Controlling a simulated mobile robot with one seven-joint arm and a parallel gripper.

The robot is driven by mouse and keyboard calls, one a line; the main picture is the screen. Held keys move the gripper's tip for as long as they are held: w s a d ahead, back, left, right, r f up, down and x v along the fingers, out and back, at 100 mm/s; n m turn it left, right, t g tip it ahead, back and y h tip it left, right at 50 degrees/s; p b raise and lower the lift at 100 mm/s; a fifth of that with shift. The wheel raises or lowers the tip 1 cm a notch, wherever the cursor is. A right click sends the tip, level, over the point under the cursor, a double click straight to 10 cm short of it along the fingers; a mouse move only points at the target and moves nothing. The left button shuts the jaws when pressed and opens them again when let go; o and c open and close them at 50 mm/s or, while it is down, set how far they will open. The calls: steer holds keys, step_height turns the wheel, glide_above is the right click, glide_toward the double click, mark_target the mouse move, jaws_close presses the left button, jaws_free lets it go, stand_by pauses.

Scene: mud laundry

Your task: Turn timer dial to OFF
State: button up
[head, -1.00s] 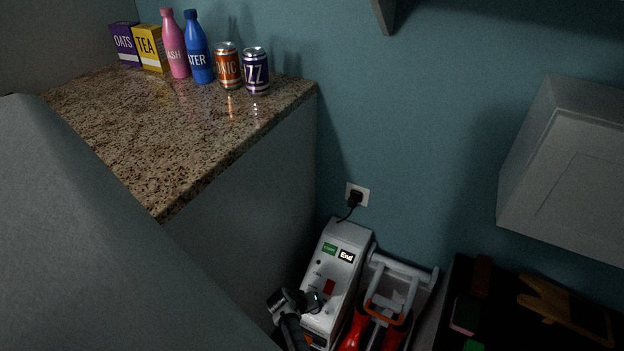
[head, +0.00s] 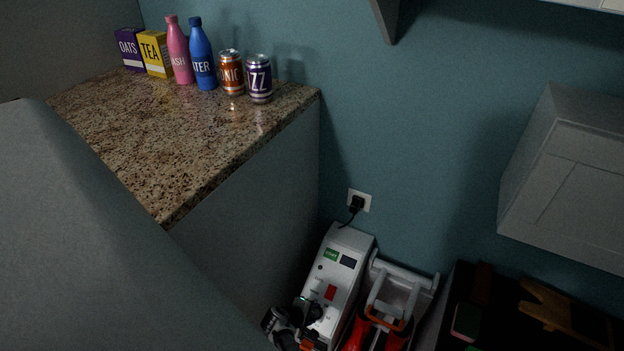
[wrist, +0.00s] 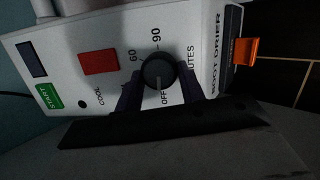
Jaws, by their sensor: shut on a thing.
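The white boot drier (head: 345,262) stands on the floor beside the counter, and its panel fills much of the wrist view (wrist: 75,45). Its dark round timer dial (wrist: 158,70) has markings 60, 90 and OFF around it. A thin pale mark on the dial appears to point toward OFF. My gripper (wrist: 159,80) is shut on the dial, one dark finger on each side. In the head view my gripper (head: 304,310) covers the dial area. The panel also has a red switch (wrist: 98,62), a green START label (wrist: 48,96) and a dark display (wrist: 31,59).
A granite counter (head: 150,140) with boxes, bottles and cans is at the left. A red and white item (head: 380,325) stands right beside the drier. A dark shelf (head: 500,310) is at lower right, and a wall outlet (head: 364,197) holds the plug.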

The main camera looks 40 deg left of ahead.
steer(key=shift+n, duration=0.6)
steer(key=o, duration=1)
steer(key=shift+c, duration=0.2)
steer(key=shift+s, duration=0.1)
steer(key=d+p+v, duration=0.1)
steer(key=p+v, duration=0.1)
steer(key=v, duration=1.1)
steer(key=shift+s+a+r+p, duration=0.2)
steer(key=shift+s+a+p, duration=0.15)
